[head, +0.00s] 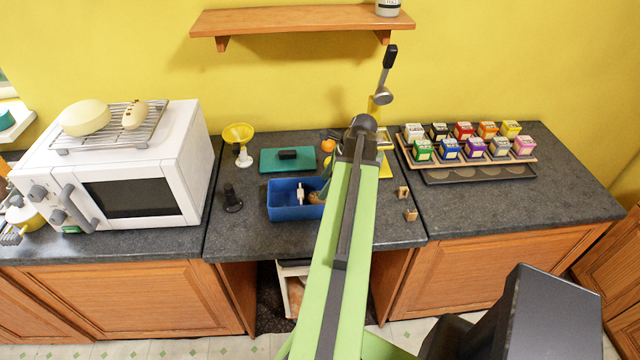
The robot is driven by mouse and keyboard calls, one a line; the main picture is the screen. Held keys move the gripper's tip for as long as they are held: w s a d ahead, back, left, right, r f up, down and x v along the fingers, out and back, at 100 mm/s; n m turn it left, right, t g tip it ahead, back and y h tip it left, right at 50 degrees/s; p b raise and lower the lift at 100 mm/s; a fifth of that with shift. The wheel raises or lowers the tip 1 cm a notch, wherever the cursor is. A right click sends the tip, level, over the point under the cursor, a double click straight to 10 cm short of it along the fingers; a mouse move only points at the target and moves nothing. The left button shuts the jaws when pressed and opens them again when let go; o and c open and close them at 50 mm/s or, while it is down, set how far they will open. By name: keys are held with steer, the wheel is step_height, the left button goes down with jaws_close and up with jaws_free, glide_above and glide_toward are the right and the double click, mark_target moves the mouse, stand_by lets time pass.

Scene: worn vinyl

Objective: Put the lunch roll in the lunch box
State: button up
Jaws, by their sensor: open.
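The blue lunch box (285,213) stands open on the middle counter, its right end hidden behind my arm. A small brown rounded thing (316,198), perhaps the lunch roll, shows at the box's right end. My arm partly covers it, and I cannot tell whether it rests on the floor of the box. A small white piece (300,192) stands upright in the box. My gripper is hidden behind my own arm.
A teal lid (274,162) lies behind the box. The white microwave (180,140) stands left. A yellow funnel-like thing (238,132), a dark grinder (231,198) and small wooden blocks (410,214) stand nearby. Several coloured boxes (475,148) fill a right tray. The right counter's front is clear.

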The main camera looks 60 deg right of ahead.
steer(key=p+v, duration=0.4)
steer(key=v, duration=0.2)
steer(key=shift+r, duration=0.1)
steer(key=w+a+f+n+g, duration=0.25)
steer(key=w+a+n, duration=1.25)
steer(key=w+a, duration=0.75)
steer(key=w+a+n+g+h, duration=0.1)
steer(key=a+n, duration=0.7)
steer(key=a, duration=0.7)
steer(key=w+a+n+g+h, duration=0.1)
steer(key=w+a+n, duration=0.1)
steer(key=a+n, duration=0.6)
steer(key=a, duration=0.7)
steer(key=shift+w, duration=0.3)
